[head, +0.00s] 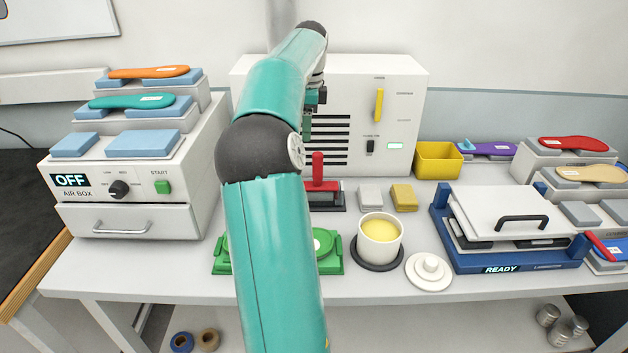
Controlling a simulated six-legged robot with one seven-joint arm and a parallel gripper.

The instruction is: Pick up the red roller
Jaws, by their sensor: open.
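A red tool with an upright handle (318,168) stands on a dark, low base behind the green fixture, just right of my arm. It looks like the red roller, but its rolling part cannot be made out and my arm hides its left side. My gripper (308,128) is small in the view, above and behind the red tool, in front of the white machine's vents. It is open, apart from the red tool, and nothing shows between its fingers.
My arm hides the middle of the green fixture (335,262). A cream pot (362,246) of yellow stuff, a white lid (428,274), grey and yellow blocks (404,198) and a blue-framed press (470,262) stand to the right. The air box (190,190) is left. The white machine (400,80) stands behind.

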